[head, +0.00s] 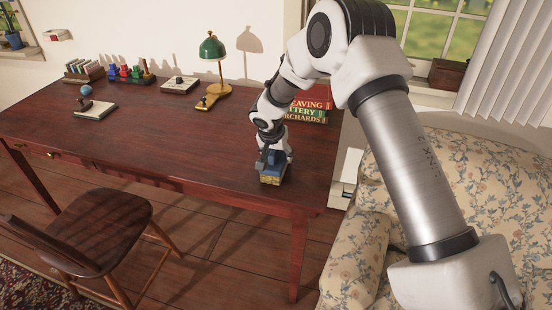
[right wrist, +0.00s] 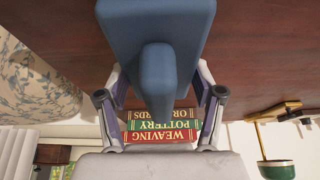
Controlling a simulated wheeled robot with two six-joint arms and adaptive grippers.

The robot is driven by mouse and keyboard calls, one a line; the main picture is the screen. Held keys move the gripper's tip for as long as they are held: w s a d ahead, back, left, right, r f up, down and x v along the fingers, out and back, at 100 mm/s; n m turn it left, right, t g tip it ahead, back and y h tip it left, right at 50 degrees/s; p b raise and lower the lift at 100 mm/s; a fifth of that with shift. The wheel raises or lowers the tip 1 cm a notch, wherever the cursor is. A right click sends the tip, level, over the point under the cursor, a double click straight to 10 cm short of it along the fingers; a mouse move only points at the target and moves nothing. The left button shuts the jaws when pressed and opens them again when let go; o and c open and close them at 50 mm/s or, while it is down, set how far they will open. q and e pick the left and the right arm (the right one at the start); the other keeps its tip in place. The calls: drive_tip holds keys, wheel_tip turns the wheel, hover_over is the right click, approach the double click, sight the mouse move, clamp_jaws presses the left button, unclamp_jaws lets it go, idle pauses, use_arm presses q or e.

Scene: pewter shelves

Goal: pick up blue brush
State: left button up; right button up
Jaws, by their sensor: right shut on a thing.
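The blue brush (head: 271,171) has a blue block body and pale yellow bristles on its underside. In the head view it is near the right front part of the dark red desk (head: 215,148); I cannot tell whether its bristles touch the desk top. My right gripper (head: 275,159) comes from above and is shut on the brush. In the right wrist view the brush's blue body and raised grip (right wrist: 158,75) fill the space between the two fingers, and its bristles are hidden. My left gripper is not in view.
A stack of books (head: 310,106) stands behind my right gripper. A green lamp (head: 213,50), a stamp on a pad (head: 96,109) and a rack of coloured items (head: 130,75) are farther back. A wooden chair (head: 100,225) stands in front; a floral sofa (head: 450,190) is right. The desk's middle is clear.

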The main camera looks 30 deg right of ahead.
wheel_tip(320, 180, up, 18)
idle(0.3)
